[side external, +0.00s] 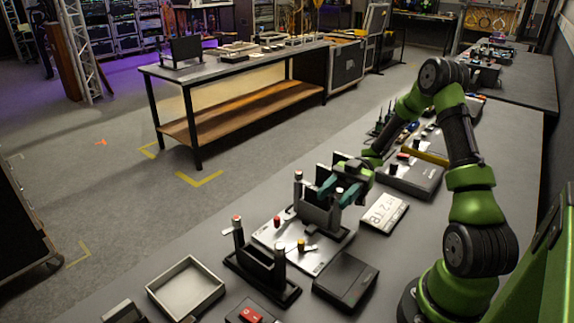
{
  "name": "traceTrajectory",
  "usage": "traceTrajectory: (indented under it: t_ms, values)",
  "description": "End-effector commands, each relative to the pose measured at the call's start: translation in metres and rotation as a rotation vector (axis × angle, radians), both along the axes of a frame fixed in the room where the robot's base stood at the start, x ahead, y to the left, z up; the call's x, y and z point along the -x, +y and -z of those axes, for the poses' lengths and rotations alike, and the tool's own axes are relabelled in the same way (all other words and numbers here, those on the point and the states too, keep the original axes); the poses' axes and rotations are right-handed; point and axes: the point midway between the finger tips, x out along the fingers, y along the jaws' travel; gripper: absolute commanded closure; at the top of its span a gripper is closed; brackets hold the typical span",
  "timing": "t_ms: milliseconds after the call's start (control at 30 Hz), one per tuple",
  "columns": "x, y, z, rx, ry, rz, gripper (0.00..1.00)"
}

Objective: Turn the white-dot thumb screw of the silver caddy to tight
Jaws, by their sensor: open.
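The silver caddy (322,258) lies on the near table, a pale plate with a dark upright frame at its far end. Two dark posts with pale tops stand at that frame, a left one (298,177) and a right one (339,191). I cannot tell for sure which is the white-dot thumb screw.
A black stand (262,284) with two posts is close in front of the caddy. A grey tray (186,288) is at the left, a black box (345,281) at the near right. A white label card (384,213) and a dark case (411,178) lie beyond.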

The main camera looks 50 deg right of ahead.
Motion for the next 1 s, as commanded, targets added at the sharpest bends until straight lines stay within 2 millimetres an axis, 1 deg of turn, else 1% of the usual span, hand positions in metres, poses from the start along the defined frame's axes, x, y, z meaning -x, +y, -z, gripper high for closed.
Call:
traceTrajectory:
  t_ms: [133, 233, 367, 500, 600, 700, 833, 1000]
  values:
    - [0.0, -0.003, 0.0, 0.0, -0.002, 0.001, 0.52]
    - [-0.001, -0.013, 0.0, 0.0, -0.003, 0.003, 0.52]
    - [-0.002, -0.038, 0.0, -0.001, -0.004, 0.005, 0.52]
    - [-0.003, -0.07, 0.0, 0.0, -0.005, 0.005, 0.52]
    - [-0.004, -0.09, 0.001, -0.001, -0.005, 0.004, 0.52]
    - [-0.005, -0.105, 0.0, -0.001, -0.003, 0.003, 0.52]
    - [-0.005, -0.116, 0.0, 0.0, -0.001, 0.001, 0.52]
    - [-0.005, -0.12, 0.0, 0.0, 0.0, 0.0, 0.52]
